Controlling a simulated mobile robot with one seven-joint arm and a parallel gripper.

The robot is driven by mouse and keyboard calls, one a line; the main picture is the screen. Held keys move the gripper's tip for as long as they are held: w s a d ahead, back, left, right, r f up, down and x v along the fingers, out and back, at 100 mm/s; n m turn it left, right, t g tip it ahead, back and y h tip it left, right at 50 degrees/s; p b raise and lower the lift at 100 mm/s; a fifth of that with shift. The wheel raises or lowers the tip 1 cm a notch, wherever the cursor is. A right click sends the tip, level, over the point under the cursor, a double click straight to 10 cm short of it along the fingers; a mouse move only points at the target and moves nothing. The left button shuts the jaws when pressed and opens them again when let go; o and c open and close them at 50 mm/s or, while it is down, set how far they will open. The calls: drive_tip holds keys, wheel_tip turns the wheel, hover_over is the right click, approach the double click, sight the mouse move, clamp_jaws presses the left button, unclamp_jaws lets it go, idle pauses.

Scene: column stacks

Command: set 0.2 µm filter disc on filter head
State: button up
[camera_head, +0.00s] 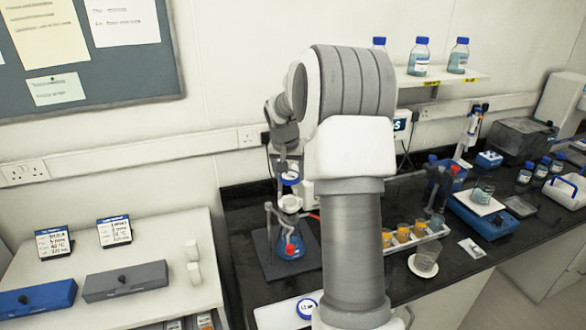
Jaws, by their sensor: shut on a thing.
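My gripper (283,164) points down over the flask stand at the back of the dark bench, left of my arm. It is shut on a small white-and-blue round piece (289,180), which looks like the filter disc; its markings are too small to read. Just below is the pale filter head (290,204) on top of a glass flask (290,243) with blue liquid and a red fitting. The piece is above the head; I cannot tell whether they touch.
A clamp stand (268,230) rises beside the flask. My arm covers the bench to its right. A white round item with a blue ring (306,308) lies at the front. A rack of amber-topped vials (403,234) and a beaker (427,256) stand right.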

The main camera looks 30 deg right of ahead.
sight(288, 184)
drive_tip(key=shift+f+b, duration=1.35)
drive_tip(key=shift+f, duration=0.95)
drive_tip(key=shift+f+b, duration=0.4)
drive_tip(key=shift+b, duration=0.25)
drive_tip(key=shift+f+b, duration=0.3)
drive_tip(key=shift+f, duration=0.05)
drive_tip(key=shift+s+a+f, duration=0.1)
drive_tip(key=shift+f, duration=0.05)
